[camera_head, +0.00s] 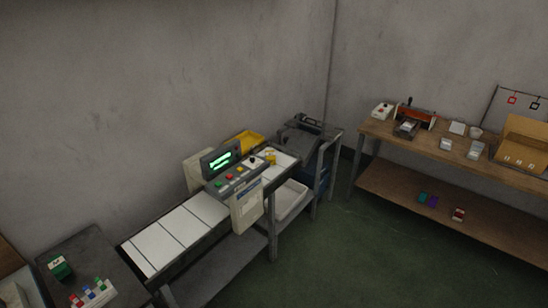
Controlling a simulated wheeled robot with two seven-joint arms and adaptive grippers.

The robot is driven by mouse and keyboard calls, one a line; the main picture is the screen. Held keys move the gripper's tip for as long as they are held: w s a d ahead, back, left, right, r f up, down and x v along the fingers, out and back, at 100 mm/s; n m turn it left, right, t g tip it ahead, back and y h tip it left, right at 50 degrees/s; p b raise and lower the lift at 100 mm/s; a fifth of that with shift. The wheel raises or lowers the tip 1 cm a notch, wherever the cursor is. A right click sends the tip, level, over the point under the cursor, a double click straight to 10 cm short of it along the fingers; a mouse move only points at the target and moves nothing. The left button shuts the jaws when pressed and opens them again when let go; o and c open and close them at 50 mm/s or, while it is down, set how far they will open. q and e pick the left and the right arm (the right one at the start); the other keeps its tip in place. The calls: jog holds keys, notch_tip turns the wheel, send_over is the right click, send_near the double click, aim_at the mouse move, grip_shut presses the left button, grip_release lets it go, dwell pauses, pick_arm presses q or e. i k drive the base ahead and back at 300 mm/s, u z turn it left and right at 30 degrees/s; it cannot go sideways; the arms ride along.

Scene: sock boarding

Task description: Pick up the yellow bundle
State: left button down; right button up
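A small yellow object (271,158), which looks like the yellow bundle, sits on the white surface at the far end of the conveyor (181,228), just past the control machine. It is small in the picture, so its details cannot be made out. Neither of my grippers is in view.
The machine (222,160) with a green-lit screen and coloured buttons straddles the conveyor. A yellow tray (250,139) is behind it; a white bin (291,198) is below. A dark table (78,258) stands at lower left, a wooden bench (440,157) at right. Green floor between is clear.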

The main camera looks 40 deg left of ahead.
aim_at(269, 155)
jog(key=u, duration=0.15)
jog(key=i, duration=1.75)
jog(key=u, duration=0.75)
jog(key=i, duration=1.1)
jog(key=u, duration=1.7)
jog(key=i, duration=0.7)
jog(key=u, duration=0.7)
